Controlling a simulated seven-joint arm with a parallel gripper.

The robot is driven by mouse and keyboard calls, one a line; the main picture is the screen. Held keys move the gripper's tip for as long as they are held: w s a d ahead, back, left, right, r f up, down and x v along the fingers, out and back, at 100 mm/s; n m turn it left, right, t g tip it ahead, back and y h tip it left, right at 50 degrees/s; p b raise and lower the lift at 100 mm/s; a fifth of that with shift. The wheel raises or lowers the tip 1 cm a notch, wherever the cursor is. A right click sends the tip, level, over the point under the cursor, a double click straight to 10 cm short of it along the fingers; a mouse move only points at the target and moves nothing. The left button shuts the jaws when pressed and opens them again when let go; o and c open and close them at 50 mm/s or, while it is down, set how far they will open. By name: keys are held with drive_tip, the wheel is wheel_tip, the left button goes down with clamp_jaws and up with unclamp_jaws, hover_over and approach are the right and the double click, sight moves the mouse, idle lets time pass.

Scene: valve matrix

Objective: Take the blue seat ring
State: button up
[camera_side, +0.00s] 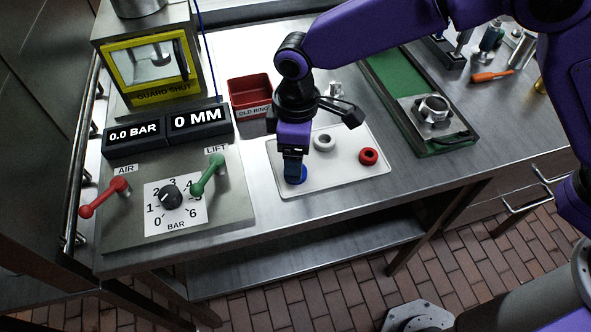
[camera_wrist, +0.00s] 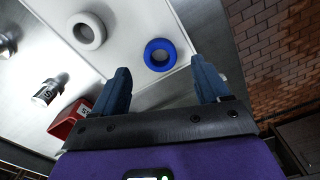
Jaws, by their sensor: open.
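The blue seat ring (camera_side: 296,175) lies on the white tray (camera_side: 345,178), near its front left corner. In the side view my gripper (camera_side: 294,172) is right over it and hides part of it. In the wrist view the blue ring (camera_wrist: 160,54) lies beyond the fingertips, between their lines. My gripper (camera_wrist: 160,75) is open there, with nothing between its two fingers. I cannot tell the exact height of the fingertips above the ring.
A white ring (camera_side: 324,140) and a red ring (camera_side: 368,156) lie on the same tray. A red bin (camera_side: 250,93) labelled for old rings stands behind left. The control panel (camera_side: 225,205) with levers is at left. A green-floored tray (camera_side: 393,75) holds a metal fitting (camera_side: 432,108) at right.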

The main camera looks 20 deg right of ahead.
wheel_tip(320, 180, down, 4)
drive_tip(key=shift+f, duration=0.1)
drive_tip(key=c, duration=1.1)
drive_tip(key=shift+a, duration=0.1)
